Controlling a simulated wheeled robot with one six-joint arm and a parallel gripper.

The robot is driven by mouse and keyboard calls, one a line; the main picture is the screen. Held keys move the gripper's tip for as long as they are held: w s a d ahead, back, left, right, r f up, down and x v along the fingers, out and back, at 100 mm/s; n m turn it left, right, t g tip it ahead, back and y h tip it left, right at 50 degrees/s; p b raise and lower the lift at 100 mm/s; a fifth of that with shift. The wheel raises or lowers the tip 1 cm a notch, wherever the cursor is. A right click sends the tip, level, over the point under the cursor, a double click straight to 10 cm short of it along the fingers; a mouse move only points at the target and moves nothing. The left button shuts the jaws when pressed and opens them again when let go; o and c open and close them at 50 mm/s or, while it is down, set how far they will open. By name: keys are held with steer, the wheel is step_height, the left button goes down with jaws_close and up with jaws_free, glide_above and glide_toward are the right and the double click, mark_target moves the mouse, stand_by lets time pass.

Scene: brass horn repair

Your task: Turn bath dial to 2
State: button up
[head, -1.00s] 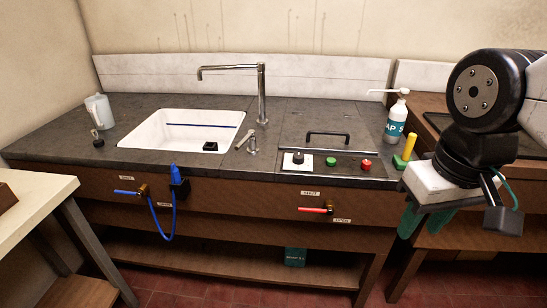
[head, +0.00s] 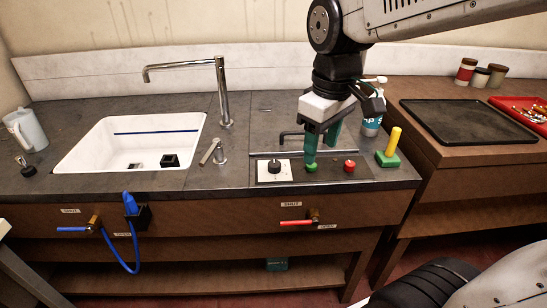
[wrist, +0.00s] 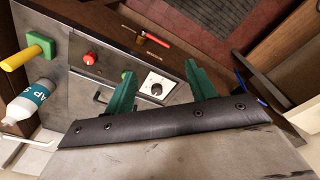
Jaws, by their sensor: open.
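The bath dial is a black knob on a white marked plate (head: 271,168), on the counter's control panel left of the green button (head: 311,168). The wrist view shows the dial (wrist: 156,89) between my two green fingers as pictured. Its marks are too small to read. My gripper (head: 322,150) is open and empty, pointing down over the panel, to the right of the dial in the head view and apart from it.
A red button (head: 349,165) sits right of the green one. A black handle (head: 292,134) lies behind the panel. A yellow-handled green block (head: 389,155) and soap bottle (head: 371,126) stand to the right. A tap (head: 224,95) and white sink (head: 75,158) are left.

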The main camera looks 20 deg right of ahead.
steer(key=w+f+n, duration=0.3)
steer(key=w, duration=0.5)
steer(key=n, duration=0.4)
glide_above(275, 163)
steer(key=shift+g, duration=0.4)
step_height(275, 163, down, 6)
steer(key=shift+r, duration=0.15)
steer(key=shift+f, duration=0.3)
step_height(275, 163, down, 7)
steer(key=shift+f, duration=0.1)
steer(key=c, duration=1)
